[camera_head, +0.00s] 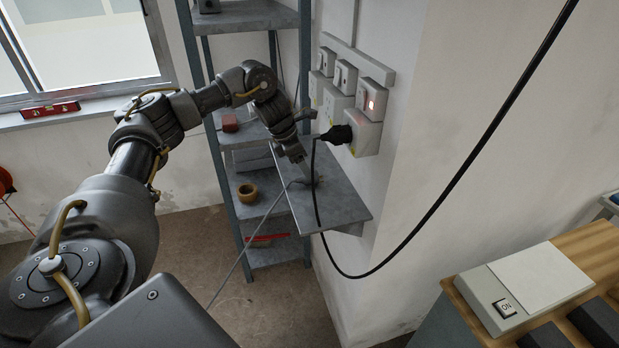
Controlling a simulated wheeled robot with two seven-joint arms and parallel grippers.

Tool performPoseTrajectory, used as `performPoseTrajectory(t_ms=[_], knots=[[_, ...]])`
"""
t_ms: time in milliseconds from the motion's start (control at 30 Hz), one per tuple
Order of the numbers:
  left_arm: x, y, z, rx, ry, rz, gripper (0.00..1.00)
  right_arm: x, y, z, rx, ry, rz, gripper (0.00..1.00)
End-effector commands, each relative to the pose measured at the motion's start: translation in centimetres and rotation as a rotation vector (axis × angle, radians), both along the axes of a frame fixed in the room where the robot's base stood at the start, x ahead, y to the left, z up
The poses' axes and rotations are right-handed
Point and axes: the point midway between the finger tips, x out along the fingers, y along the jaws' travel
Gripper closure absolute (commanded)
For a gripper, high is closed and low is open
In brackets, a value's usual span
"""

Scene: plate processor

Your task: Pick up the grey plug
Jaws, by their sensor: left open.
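A small plug-like object (317,181), its colour hard to make out, lies on the grey wall shelf (345,212). A thin grey cable (248,250) runs from beside it over the shelf's edge and down to the lower left. My left arm reaches in from the left, and its gripper (305,168) is open, pointing down just above and beside the plug. The gripper hides part of that spot, and I cannot tell whether the fingers touch the plug. My right gripper is not in view.
A black plug (337,136) sits in a wall socket (366,132), its black cable looping across the wall. More sockets and switches are beside it. A metal rack (216,110) stands behind my arm. A wooden bench (585,250) with a switched device (528,285) is lower right.

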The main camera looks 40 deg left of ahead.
Motion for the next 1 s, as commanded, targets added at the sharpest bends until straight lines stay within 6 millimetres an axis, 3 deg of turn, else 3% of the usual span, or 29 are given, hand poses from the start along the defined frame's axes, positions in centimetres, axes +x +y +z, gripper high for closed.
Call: performPoseTrajectory(t_ms=[233, 400, 667, 1000], knots=[[0.6, 0.0, -2.5, 0.001, 0.006, 0.001, 0.38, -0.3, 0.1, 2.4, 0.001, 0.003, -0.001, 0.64], [1.3, -0.4, -4.6, 0.0, 0.004, 0.001, 0.38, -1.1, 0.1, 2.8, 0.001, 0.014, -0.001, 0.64], [1.4, -0.5, -5.0, 0.001, 0.001, 0.0, 0.38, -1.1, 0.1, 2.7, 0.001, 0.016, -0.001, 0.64], [1.4, -0.5, -5.0, 0.0, 0.001, 0.001, 0.8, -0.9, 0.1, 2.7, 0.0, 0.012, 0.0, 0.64]])
